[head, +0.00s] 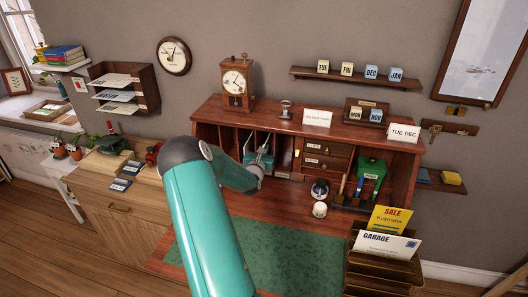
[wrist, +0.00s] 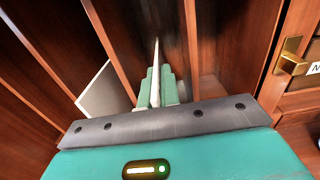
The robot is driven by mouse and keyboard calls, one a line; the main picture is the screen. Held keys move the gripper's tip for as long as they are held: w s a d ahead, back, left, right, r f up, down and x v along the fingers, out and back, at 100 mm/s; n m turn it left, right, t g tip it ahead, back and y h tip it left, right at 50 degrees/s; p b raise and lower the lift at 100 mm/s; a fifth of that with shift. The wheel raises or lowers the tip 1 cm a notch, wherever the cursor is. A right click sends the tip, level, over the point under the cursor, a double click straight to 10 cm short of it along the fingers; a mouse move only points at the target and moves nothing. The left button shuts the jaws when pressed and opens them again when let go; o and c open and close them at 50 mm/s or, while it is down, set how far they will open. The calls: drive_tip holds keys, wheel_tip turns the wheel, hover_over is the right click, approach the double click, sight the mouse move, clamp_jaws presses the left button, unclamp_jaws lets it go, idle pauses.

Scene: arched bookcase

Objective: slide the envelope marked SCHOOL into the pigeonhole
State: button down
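My gripper (wrist: 156,86) is shut on a thin white envelope (wrist: 156,60), seen edge-on between the two pale green fingers. The envelope stands upright and points into a pigeonhole (wrist: 180,45) between two wooden dividers. No marking on it can be read from this angle. In the head view my gripper (head: 260,158) is at the row of upright pigeonholes in the desk's hutch, and my arm hides part of them. Whether the envelope touches the back or floor of the slot cannot be told.
Another white envelope (wrist: 103,92) leans in the compartment to the left. A clock (head: 236,84) stands on the hutch. The green desk mat (head: 290,262) is clear.

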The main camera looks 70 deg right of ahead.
drive_tip(key=shift+w+d, duration=0.1)
drive_tip(key=shift+d, duration=0.8)
drive_tip(key=c, duration=1.6)
unclamp_jaws()
drive_tip(key=shift+o, duration=0.2)
drive_tip(key=s+a, duration=0.2)
drive_tip(key=a, duration=1.1)
drive_tip(key=shift+a, duration=0.3)
